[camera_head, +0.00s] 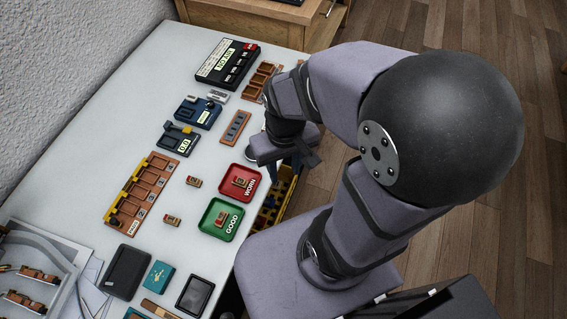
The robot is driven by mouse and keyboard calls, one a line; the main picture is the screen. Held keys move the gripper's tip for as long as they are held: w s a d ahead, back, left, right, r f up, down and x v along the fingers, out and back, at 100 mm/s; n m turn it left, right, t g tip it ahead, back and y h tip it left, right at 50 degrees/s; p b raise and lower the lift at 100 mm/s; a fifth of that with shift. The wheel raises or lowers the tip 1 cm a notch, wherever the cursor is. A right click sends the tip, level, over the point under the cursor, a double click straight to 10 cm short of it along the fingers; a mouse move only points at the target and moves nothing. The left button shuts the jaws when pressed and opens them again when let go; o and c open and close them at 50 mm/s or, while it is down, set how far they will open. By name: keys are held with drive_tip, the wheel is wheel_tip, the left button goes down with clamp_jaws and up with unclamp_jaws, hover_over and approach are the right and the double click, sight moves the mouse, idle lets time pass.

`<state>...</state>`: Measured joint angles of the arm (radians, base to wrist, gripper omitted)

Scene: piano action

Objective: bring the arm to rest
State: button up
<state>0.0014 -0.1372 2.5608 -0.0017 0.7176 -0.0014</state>
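My gripper (292,166) is at the table's right edge, just right of the red tray, pointing down. The arm's own links hide part of it, and its finger gap is too small to read. The arm is folded over the right side of the picture. The red tray (254,194), labelled WORN, holds a small brown part (240,182). The green tray (228,234), labelled GOOD, holds another small part (221,217).
The white table (150,85) carries a brown slotted rack (121,219), blue devices (198,112), a black button box (228,62) and two loose small parts (193,181). A yellow crate (287,190) stands beside the table's edge. Wooden floor (500,240) lies to the right.

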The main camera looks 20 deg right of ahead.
wheel_tip(320, 180, up, 3)
drive_tip(key=p, duration=0.3)
drive_tip(key=shift+r, duration=0.2)
idle(0.8)
